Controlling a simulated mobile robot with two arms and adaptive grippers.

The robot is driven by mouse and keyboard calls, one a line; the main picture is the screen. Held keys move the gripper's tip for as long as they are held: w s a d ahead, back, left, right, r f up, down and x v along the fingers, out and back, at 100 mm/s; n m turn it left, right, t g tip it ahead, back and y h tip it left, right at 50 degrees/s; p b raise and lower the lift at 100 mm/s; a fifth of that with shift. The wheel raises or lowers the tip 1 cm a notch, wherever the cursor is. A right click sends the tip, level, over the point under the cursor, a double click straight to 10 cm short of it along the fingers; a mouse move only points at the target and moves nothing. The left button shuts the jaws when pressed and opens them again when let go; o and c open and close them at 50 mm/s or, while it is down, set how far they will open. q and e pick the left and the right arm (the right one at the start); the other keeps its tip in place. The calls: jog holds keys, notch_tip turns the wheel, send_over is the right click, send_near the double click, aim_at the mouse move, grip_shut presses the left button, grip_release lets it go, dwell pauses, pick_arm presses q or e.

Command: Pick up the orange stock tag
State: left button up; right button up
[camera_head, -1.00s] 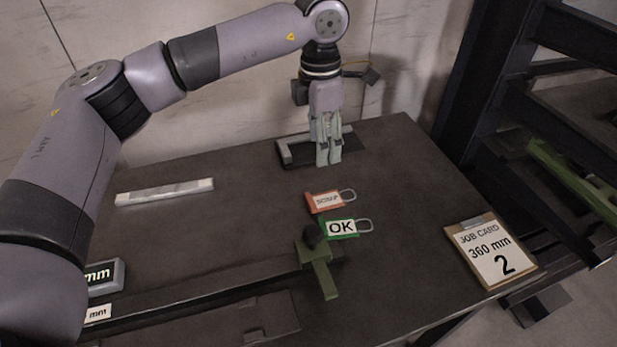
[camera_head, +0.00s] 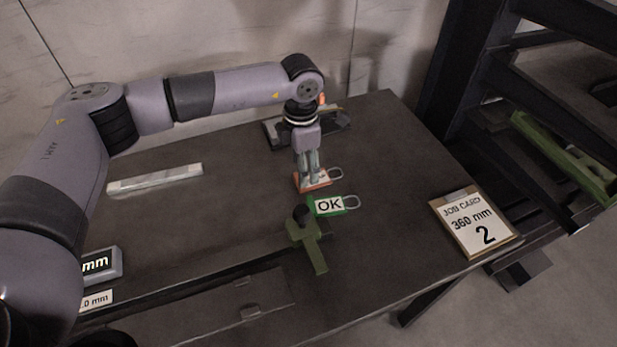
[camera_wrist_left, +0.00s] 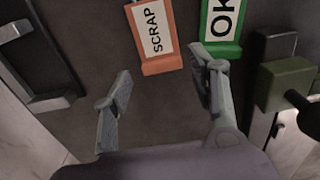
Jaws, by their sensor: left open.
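The orange stock tag (camera_head: 324,177), with a white SCRAP label and a wire loop, lies flat on the dark bench. In the head view my left gripper (camera_head: 310,183) is over it and hides part of its label. In the left wrist view the orange tag (camera_wrist_left: 155,37) lies beyond the fingertips, roughly ahead of the gap. My left gripper (camera_wrist_left: 162,80) is open there, with nothing between its fingers. The green OK tag (camera_head: 330,205) lies just in front of the orange one; it also shows in the left wrist view (camera_wrist_left: 221,30), close to the right finger. My right gripper is not in view.
A green clamp-like stop with a dark knob (camera_head: 308,240) stands near the tags. A job card (camera_head: 474,222) lies at the right. A dark tray-like fixture (camera_head: 335,122) is at the back. The bench's right middle is clear.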

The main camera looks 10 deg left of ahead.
pick_arm(q)
notch_tip(320, 180, down, 4)
jog(key=shift+s+a+p, duration=0.1)
jog(key=shift+a+p, duration=0.05)
jog(key=shift+p, duration=0.25)
jog(key=shift+c, duration=0.4)
jog(key=c, duration=0.6)
jog(key=shift+r, duration=0.1)
jog(key=shift+c, duration=0.2)
